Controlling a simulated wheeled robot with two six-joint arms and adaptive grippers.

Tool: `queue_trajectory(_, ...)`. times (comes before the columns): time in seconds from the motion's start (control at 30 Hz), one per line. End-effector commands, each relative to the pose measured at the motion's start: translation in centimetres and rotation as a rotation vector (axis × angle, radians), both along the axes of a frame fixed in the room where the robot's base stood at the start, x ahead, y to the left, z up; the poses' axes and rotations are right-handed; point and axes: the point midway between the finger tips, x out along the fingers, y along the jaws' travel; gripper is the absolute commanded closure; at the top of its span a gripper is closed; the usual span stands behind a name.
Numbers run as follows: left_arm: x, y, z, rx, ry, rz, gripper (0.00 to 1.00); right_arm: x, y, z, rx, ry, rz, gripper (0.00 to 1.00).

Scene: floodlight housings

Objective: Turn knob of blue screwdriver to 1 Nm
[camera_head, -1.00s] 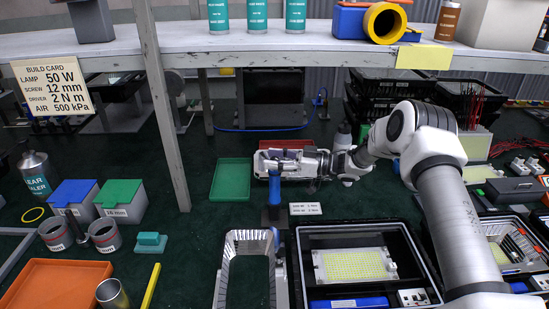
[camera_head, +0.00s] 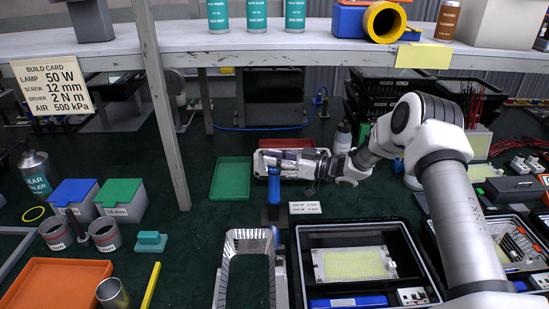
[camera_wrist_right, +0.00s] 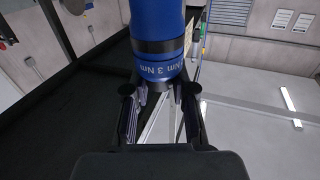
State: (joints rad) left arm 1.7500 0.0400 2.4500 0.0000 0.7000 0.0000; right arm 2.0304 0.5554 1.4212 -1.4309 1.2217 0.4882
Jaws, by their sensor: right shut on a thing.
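The blue screwdriver (camera_head: 274,187) stands upright in a dark holder (camera_head: 274,215), left of my right arm. My right gripper (camera_head: 270,166) reaches in from the right at the screwdriver's top and is shut on its knob; the exact contact is hard to see. In the right wrist view the blue screwdriver (camera_wrist_right: 158,25) fills the top middle, and my right gripper's fingers (camera_wrist_right: 160,92) lie on both sides of its marked end. The band there shows "3 Nm" and, to its right, part of another "Nm" mark. The pointer is not clear. My left gripper is out of view.
The build card (camera_head: 53,86) reads "DRIVER 2 N m". A green tray (camera_head: 231,178) lies left of the screwdriver and a red tray (camera_head: 288,143) lies behind my gripper. A shelf post (camera_head: 165,110) rises at left.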

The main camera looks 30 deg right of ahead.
Motion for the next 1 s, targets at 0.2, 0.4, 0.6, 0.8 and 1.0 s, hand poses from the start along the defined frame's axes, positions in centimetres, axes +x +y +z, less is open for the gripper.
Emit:
queue_trajectory(0.2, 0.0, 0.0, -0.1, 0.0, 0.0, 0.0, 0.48, -0.1, 0.1, -0.1, 0.001, 0.004, -0.165, 1.0)
queue_trajectory(0.4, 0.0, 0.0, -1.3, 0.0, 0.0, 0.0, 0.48, -0.1, 0.2, -0.4, -0.001, 0.004, -0.351, 1.0)
queue_trajectory(0.6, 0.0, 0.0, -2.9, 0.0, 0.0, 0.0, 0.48, -0.1, 0.3, -0.5, -0.005, 0.002, -0.538, 1.0)
queue_trajectory(0.8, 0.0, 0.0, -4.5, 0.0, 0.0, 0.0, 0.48, 0.0, 0.3, -0.4, -0.006, -0.001, -0.728, 1.0)
queue_trajectory(1.0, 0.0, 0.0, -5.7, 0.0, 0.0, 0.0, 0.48, 0.0, 0.4, -0.3, -0.007, -0.002, -0.916, 1.0)
